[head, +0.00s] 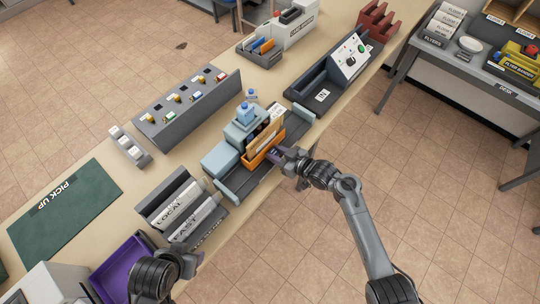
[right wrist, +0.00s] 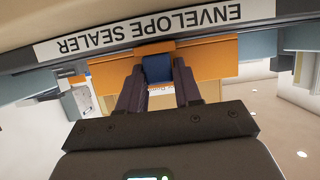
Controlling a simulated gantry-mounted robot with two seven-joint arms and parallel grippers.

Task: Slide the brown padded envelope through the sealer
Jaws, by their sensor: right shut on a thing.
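The envelope sealer stands mid-table, with a dark base (head: 236,186) and pale blue blocks (head: 220,160); its "ENVELOPE SEALER" label (right wrist: 140,30) runs across the right wrist view. An orange holder (head: 263,151) sits in it, with a brown envelope (head: 257,143) standing upright inside, partly hidden. My right gripper (head: 277,154) is at the sealer's front edge. In the right wrist view its fingers are shut on a blue grip (right wrist: 157,70) on the orange holder (right wrist: 207,52). My left gripper (head: 190,264) is near the bottom left, beside the purple tray; its fingers are unclear.
Left of the sealer are LOCAL and EAST bins (head: 180,212), a purple tray (head: 118,262) and a green PICK UP mat (head: 75,207). A grey key rack (head: 187,110) stands behind. A dark IN tray machine (head: 318,90) stands to the right. Free tabletop is narrow.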

